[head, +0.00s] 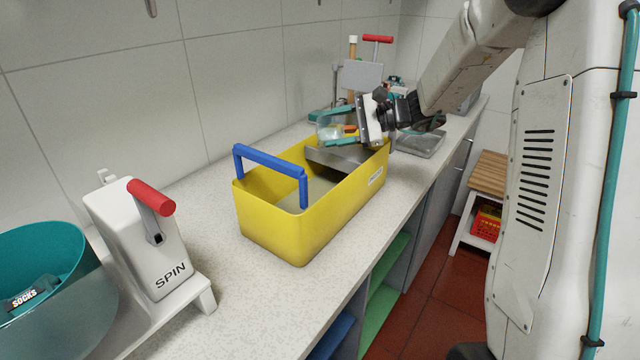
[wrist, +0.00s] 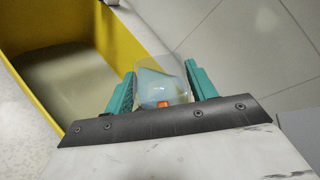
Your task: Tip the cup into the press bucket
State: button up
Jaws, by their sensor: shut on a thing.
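The yellow bucket (head: 330,215) with a blue handle (head: 270,172) stands on the counter; I take it as the press bucket. A grey metal plate (head: 340,156) sits inside its far end. My gripper (head: 333,130) has teal fingers shut on a clear cup (head: 326,131) at the bucket's far end. In the wrist view the cup (wrist: 162,80) is between both fingers, beside the yellow bucket wall (wrist: 120,40). An orange spot shows at the cup; I cannot tell whether it is inside. The cup's tilt and contents are unclear.
A white SPIN unit (head: 140,235) with a red lever and a teal tub (head: 40,255) holding a SOCKS tag stand at the near left. Several items, including a red-handled tool (head: 377,40), stand behind the bucket. The counter between the SPIN unit and bucket is clear.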

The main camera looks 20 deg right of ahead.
aim_at(339, 130)
jog(key=shift+s+a+r+n+t+y+p, duration=0.1)
jog(key=shift+s+r+n+t+y+p, duration=0.3)
jog(key=shift+n, duration=0.6)
jog(key=shift+s+f+n+t+y+b, duration=0.1)
jog(key=shift+s+n+t, duration=0.1)
jog(key=shift+n+t, duration=0.6)
dwell(2.0)
jog(key=shift+s+a+r+n, duration=0.15)
jog(key=shift+s+n, duration=0.6)
jog(key=shift+n, duration=0.15)
dwell(0.5)
jog(key=shift+s+n+t+y+p, duration=0.2)
jog(key=shift+n+t+y+p, duration=0.15)
jog(key=shift+n, duration=0.45)
dwell(0.6)
jog(key=shift+s+a+r+n+y+p, duration=0.1)
jog(key=shift+s+r+n+y+p, duration=0.15)
jog(key=shift+r+n+p, duration=0.25)
dwell(0.6)
